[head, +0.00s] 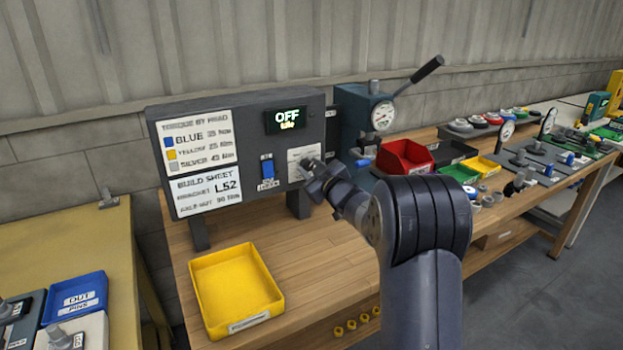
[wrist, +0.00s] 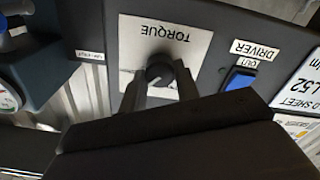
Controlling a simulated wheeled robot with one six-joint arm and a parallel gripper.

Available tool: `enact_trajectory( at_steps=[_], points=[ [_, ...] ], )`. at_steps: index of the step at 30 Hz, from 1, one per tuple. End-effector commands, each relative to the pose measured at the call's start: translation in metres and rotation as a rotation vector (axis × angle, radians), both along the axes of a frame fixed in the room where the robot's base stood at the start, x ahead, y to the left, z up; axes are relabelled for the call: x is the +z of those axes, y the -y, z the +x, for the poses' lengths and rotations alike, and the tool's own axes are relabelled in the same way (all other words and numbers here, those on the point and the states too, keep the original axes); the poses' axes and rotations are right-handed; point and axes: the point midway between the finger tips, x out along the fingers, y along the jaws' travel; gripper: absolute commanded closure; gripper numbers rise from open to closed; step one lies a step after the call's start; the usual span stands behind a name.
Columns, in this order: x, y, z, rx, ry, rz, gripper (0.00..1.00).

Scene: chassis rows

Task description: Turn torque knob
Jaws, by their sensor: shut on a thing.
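The torque knob (wrist: 159,73) is a dark round knob on a white plate marked TORQUE (wrist: 190,40), seen upside down in the wrist view. My gripper (wrist: 160,82) is shut on the knob, with one finger on each side of it. In the head view my gripper (head: 318,178) reaches the right part of the dark control panel (head: 240,112) and hides the knob. The panel's display (head: 286,120) reads OFF, with a smaller line below it. The knob's pointer direction is hard to read.
A blue driver switch (head: 267,168) is left of the knob plate. A yellow tray (head: 272,296) sits on the wooden bench below. A press with a gauge (head: 382,115) and a red bin (head: 405,158) stand to the right.

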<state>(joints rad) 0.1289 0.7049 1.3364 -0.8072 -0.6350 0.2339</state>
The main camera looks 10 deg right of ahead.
Motion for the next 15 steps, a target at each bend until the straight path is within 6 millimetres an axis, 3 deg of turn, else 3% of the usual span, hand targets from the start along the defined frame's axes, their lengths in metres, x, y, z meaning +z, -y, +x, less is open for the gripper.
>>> enact_trajectory(
  at_steps=[15],
  points=[
    [-0.0010, -0.0002, -0.0001, -0.001, 0.073, -0.229, 0.93]
  ],
)
